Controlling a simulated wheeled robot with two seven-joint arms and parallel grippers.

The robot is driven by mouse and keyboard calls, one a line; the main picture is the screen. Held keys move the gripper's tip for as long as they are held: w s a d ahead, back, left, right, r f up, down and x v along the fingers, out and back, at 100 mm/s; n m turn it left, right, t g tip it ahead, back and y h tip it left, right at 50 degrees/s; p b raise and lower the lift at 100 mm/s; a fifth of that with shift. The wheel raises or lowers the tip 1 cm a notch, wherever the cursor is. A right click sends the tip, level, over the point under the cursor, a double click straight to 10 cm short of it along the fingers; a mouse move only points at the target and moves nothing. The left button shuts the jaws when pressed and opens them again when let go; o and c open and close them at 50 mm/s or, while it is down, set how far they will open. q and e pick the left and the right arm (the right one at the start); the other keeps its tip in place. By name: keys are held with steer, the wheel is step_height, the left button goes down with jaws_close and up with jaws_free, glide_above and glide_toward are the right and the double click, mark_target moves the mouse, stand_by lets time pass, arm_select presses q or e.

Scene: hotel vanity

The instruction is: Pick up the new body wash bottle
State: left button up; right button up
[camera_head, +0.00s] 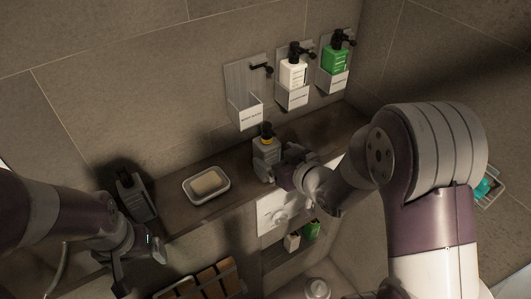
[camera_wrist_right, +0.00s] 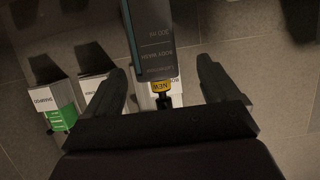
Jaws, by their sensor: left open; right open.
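The new body wash bottle (camera_head: 265,150) is grey with a yellow collar and dark top, upright on the ledge. My right gripper (camera_head: 277,168) is at its right side, jaws open. In the right wrist view the bottle (camera_wrist_right: 153,38), with its "body wash" lettering and yellow "NEW" tag, lies between the spread fingers of my right gripper (camera_wrist_right: 160,85). I cannot tell whether they touch it. My left gripper (camera_head: 140,258) is open and empty at the lower left, below the ledge.
An empty wall holder (camera_head: 237,82) is above the bottle. Holders with a white bottle (camera_head: 293,73) and a green bottle (camera_head: 336,60) are to its right.

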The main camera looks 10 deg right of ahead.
mark_target(271, 138)
steer(key=x, duration=0.4)
steer(key=shift+w+d+f+p, duration=0.1)
steer(key=shift+d+f+p, duration=0.1)
steer(key=shift+d+p, duration=0.15)
steer(key=shift+w+f, duration=0.15)
steer(key=shift+w, duration=0.05)
steer(key=shift+s+a, duration=0.1)
steer(key=shift+s, duration=0.2)
steer(key=c, duration=1.3)
steer(key=shift+w, duration=0.15)
steer(key=shift+c, duration=0.8)
step_height(271, 138, up, 5)
steer(key=shift+f+b, duration=0.1)
steer(key=shift+b, duration=0.25)
steer(key=s+d+r+p, duration=0.1)
steer(key=s+d+r, duration=0.5)
steer(key=s+d, duration=0.1)
steer(key=shift+v, duration=1)
steer(key=shift+d+f, duration=0.1)
